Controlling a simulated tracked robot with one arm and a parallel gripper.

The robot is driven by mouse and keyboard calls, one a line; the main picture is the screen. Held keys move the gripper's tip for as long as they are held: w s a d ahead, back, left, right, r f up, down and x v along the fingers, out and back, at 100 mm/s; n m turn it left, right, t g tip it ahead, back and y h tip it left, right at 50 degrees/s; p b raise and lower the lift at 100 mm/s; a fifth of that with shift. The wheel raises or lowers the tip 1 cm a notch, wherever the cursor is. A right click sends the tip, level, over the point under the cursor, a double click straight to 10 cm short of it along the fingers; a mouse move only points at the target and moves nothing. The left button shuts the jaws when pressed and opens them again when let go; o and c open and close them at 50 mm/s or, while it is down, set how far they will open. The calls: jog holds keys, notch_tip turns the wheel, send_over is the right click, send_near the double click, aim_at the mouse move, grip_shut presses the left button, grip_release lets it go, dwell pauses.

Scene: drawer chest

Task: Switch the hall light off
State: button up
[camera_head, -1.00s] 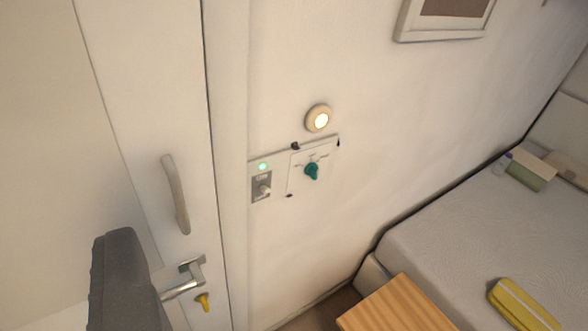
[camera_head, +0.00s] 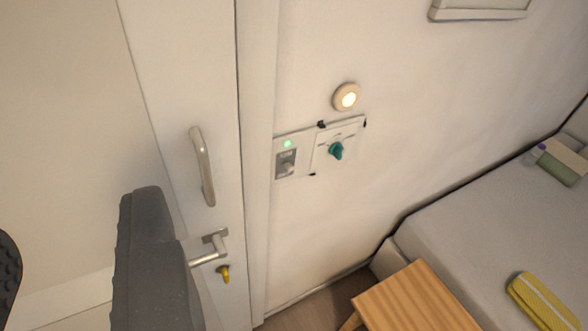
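A small round wall lamp (camera_head: 346,97) glows warm yellow-white. Below it is a pale wall panel (camera_head: 323,165). On its left part are a lit green indicator (camera_head: 288,143) and a grey switch plate (camera_head: 286,164) with a small light-coloured toggle. On its right part is a teal rotary knob (camera_head: 336,150) with printed marks around it, too small to read. My gripper (camera_head: 76,220) shows two dark fingers at the lower left, set wide apart with nothing visible between them. It appears in front of the door, left of the panel and touching none of these controls.
The white door (camera_head: 175,90) has a vertical pull handle (camera_head: 203,165), a lever handle (camera_head: 210,250) and a yellow key (camera_head: 223,274). A wooden stool (camera_head: 415,300) and a bed (camera_head: 470,215) with a yellow folded cloth (camera_head: 543,302) stand right.

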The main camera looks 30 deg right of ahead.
jog(key=shift+w, duration=0.1)
jog(key=c, duration=0.5)
jog(key=w+d+f+g+p, duration=0.1)
jog(key=w+d+f+p, duration=0.1)
jog(key=w, duration=0.6)
notch_tip(320, 180, down, 2)
jog(key=shift+w+d+n+y, duration=0.4)
jog(key=shift+d, duration=0.4)
jog(key=w+d+f+g+p, duration=0.1)
jog(key=w+d+f+p, duration=0.1)
jog(key=w+d+f, duration=0.6)
jog(key=w+d+f+g+p, duration=0.2)
jog(key=w+d+f, duration=0.6)
jog(key=d+f, duration=0.5)
notch_tip(320, 180, down, 3)
jog(key=shift+d+r+g+p, duration=0.1)
jog(key=shift+d+g+p, duration=0.2)
jog(key=shift+d, duration=0.05)
